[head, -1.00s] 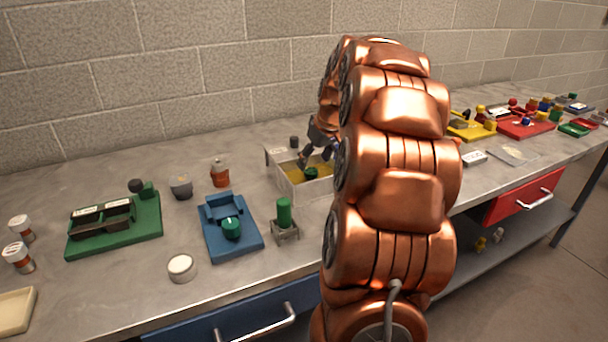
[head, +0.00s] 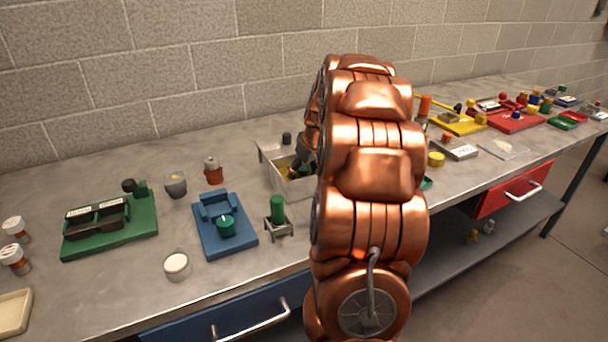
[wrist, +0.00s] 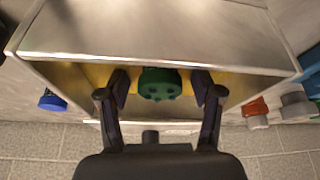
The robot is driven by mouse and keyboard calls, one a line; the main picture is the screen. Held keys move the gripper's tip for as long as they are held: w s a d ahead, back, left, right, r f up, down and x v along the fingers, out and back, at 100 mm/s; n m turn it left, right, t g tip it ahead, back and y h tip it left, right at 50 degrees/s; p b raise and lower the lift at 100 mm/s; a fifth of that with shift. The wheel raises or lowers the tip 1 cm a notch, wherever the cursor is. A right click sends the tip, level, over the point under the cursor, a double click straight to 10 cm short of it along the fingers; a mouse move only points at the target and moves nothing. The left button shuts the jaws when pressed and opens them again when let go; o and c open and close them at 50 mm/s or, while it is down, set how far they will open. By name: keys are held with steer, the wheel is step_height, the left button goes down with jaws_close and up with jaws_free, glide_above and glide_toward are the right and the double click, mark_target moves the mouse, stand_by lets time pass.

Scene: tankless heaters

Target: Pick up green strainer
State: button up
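The green strainer (wrist: 160,84) is a round green piece with small holes in its face, inside the metal box with a yellow inner floor. In the wrist view my gripper (wrist: 161,92) has its two dark fingers on either side of it, with small gaps left and right, so it is open around the strainer. In the head view my gripper (head: 299,170) reaches down into the box (head: 292,187), and my arm hides the box's right side. The strainer cannot be made out clearly there.
A blue stand with a green knob (head: 226,224), a green cylinder in a metal holder (head: 278,210) and a white round cap (head: 176,264) stand left of my arm. A green tray (head: 110,226) is farther left. The box walls (wrist: 160,48) stand close around the fingers.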

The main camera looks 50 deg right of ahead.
mark_target(303, 167)
steer(key=c, duration=1.1)
steer(key=shift+r, duration=0.15)
step_height(303, 167, up, 10)
steer(key=shift+f+b, duration=0.1)
steer(key=shift+b, duration=0.6)
